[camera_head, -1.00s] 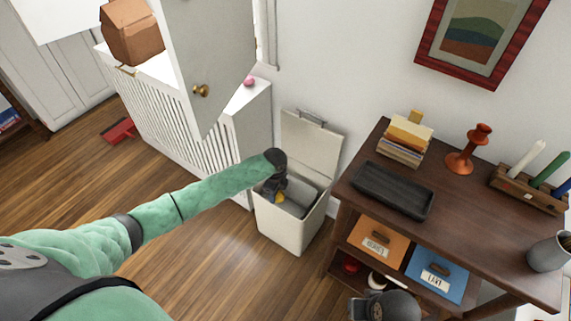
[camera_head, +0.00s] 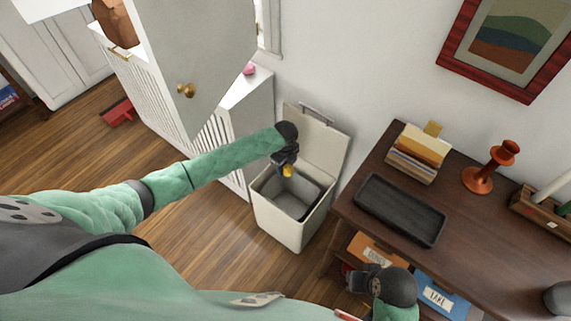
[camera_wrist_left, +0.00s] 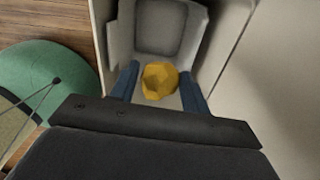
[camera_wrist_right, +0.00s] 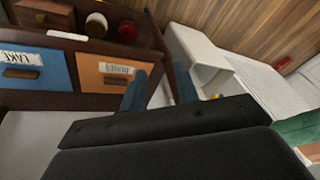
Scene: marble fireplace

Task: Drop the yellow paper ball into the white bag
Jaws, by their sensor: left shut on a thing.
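The yellow paper ball (camera_head: 288,171) is between the fingers of my left gripper (camera_head: 287,167), which is shut on it. The ball also shows in the left wrist view (camera_wrist_left: 160,80). It hangs over the mouth of a white bin-like container (camera_head: 282,228) with its lid (camera_head: 318,142) raised at the back. A pale inner liner (camera_wrist_left: 200,30), perhaps the white bag, shows inside it. The ball looks above the opening, apart from the rim. My right gripper (camera_head: 356,280) is empty by the shelf unit, with a gap between its fingers in the right wrist view (camera_wrist_right: 160,72).
A white slatted cabinet (camera_head: 215,135) and an open door (camera_head: 200,50) are behind left.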

